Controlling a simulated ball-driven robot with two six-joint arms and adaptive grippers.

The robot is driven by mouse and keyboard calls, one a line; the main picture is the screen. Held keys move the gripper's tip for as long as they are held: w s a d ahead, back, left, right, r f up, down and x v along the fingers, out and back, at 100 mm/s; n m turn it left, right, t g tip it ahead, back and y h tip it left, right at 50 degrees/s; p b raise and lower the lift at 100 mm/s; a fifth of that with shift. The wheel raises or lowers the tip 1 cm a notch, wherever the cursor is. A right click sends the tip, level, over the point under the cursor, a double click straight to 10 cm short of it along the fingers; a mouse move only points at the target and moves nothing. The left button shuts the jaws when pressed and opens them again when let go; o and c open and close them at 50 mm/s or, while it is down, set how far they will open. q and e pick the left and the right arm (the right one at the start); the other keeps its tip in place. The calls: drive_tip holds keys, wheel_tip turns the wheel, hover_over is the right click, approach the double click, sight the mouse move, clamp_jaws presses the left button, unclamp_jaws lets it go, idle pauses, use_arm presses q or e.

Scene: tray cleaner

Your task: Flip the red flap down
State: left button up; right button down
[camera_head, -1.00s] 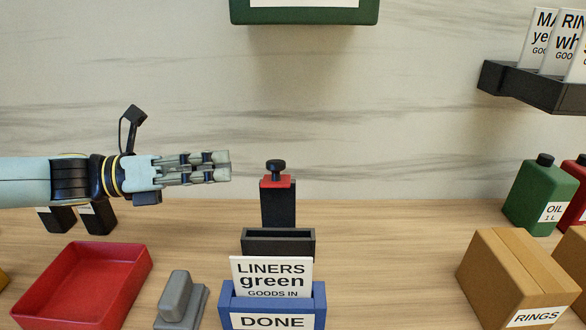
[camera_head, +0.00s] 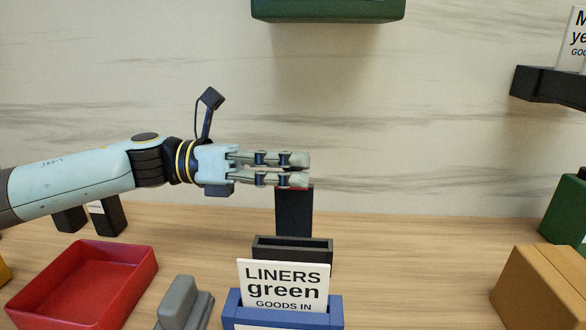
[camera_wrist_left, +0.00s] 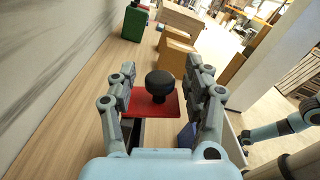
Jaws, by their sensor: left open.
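The red flap (camera_wrist_left: 142,108) lies flat on top of a black post (camera_head: 294,212), with a round black knob (camera_wrist_left: 160,84) standing on it. In the head view, my left gripper (camera_head: 308,169) covers the knob and nearly all of the flap; only a thin red edge shows. In the left wrist view, the open fingers of my left gripper (camera_wrist_left: 164,86) stand on either side of the knob, with a gap on both sides.
A black holder (camera_head: 292,249) and a blue holder (camera_head: 334,309) with a "LINERS green" card (camera_head: 284,284) stand in front of the post. A red tray (camera_head: 84,290) and a grey block (camera_head: 178,300) lie to the left. A cardboard box (camera_head: 540,285) stands right.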

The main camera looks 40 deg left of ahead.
use_arm(q)
drive_tip(key=shift+d, duration=0.1)
drive_tip(key=shift+c, duration=0.3)
drive_tip(key=shift+w, duration=0.1)
clamp_jaws()
drive_tip(key=shift+s+d+f+m+b, duration=0.25)
drive_tip(key=shift+f+m+b, duration=0.35)
drive_tip(key=shift+m, duration=0.4)
drive_tip(key=shift+s+m, duration=0.2)
drive_tip(key=shift+m, duration=0.5)
drive_tip(key=shift+o, duration=0.3)
unclamp_jaws()
